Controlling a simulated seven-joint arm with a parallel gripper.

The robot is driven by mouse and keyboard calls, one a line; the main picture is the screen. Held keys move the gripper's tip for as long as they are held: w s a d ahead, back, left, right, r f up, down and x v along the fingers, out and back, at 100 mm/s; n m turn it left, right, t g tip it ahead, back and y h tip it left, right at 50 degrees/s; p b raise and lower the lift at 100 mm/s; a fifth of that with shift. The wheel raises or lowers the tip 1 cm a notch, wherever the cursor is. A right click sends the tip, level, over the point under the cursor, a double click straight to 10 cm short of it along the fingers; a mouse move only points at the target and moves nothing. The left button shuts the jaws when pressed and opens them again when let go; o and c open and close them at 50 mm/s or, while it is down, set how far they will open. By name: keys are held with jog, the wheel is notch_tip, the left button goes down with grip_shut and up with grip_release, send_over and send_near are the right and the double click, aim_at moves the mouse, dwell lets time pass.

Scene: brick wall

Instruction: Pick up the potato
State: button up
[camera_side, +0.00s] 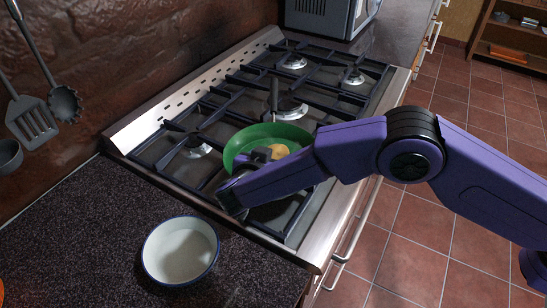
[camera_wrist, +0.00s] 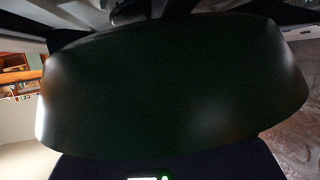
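A green pan (camera_side: 240,147) sits on the stove, its dark handle pointing toward the back. A yellowish-brown lump that looks like the potato (camera_side: 279,151) lies inside it, partly hidden by my arm. My gripper (camera_side: 262,158) is at the near side of the pan, close to the potato. Its fingers are too small and too covered to tell whether they are open or touching anything. In the wrist view, a dark green curved surface, apparently the pan (camera_wrist: 170,85), fills most of the picture and hides the potato.
The gas stove (camera_side: 130,137) has raised black grates around the pan. A white bowl with a blue rim (camera_side: 180,251) stands on the dark counter (camera_side: 75,240) at the front left. Utensils (camera_side: 35,120) hang on the left wall. A microwave (camera_side: 325,15) stands at the back.

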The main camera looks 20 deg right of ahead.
jog(key=c, duration=0.6)
